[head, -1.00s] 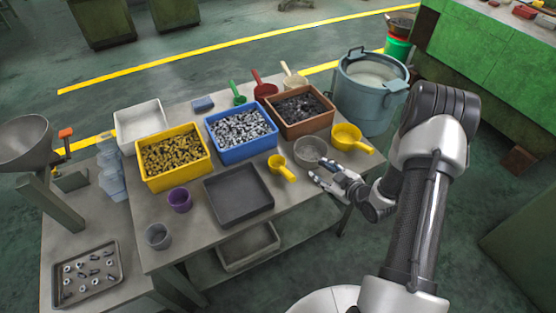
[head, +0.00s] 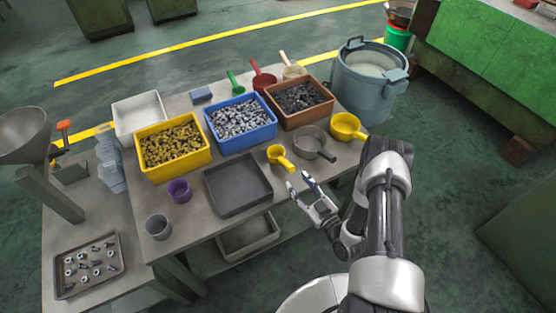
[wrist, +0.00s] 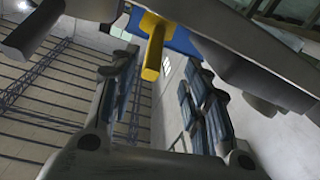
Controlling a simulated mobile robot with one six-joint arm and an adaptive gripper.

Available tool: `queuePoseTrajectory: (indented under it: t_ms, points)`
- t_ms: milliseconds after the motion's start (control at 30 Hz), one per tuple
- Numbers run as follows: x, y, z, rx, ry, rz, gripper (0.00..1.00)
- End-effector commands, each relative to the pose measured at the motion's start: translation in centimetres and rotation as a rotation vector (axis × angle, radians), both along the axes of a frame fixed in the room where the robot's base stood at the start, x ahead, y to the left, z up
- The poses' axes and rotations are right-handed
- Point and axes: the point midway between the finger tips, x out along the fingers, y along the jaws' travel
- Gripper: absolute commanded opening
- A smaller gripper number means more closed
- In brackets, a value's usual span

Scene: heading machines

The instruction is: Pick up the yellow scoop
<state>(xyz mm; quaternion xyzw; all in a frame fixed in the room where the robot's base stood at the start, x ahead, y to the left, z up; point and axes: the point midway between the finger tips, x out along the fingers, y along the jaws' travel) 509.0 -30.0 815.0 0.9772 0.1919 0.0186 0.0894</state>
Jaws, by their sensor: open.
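The small yellow scoop (head: 276,153) lies on the grey table, right of the black tray, with its handle pointing toward the table's front edge. A larger yellow scoop (head: 345,125) lies further right, by the brown bin. My gripper (head: 300,182) is open and empty near the front edge, just in front of the small scoop's handle and apart from it. In the wrist view a yellow handle (wrist: 153,60) shows from below between the open fingers (wrist: 160,80), beyond their tips; it looks like the small scoop's.
A grey pan (head: 309,141) with a dark handle sits close on the right of the small scoop. The black tray (head: 238,211) is on its left, and the blue bin (head: 262,136) and brown bin (head: 312,122) stand behind. A large blue-grey bucket (head: 368,98) stands beyond the table's right end.

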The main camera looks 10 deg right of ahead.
Motion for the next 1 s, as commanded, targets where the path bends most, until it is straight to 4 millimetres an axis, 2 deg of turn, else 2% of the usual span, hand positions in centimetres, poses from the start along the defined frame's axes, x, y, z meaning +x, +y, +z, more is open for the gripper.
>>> queuePoseTrajectory:
  t_ms: [33,200,467,733,833,1000]
  points:
    - [1.1,0.5,-0.1,-0.002,-0.002,0.005,0.43]
    - [3.5,1.4,-0.1,-0.001,-0.001,0.003,0.43]
    - [4.9,1.8,0.1,0.0,0.001,0.001,0.43]
    - [8.6,2.8,0.4,-0.002,0.0,0.003,0.43]
    - [9.2,3.1,0.5,-0.001,0.001,0.002,0.43]
    - [9.3,3.0,0.6,0.0,0.002,0.0,0.43]
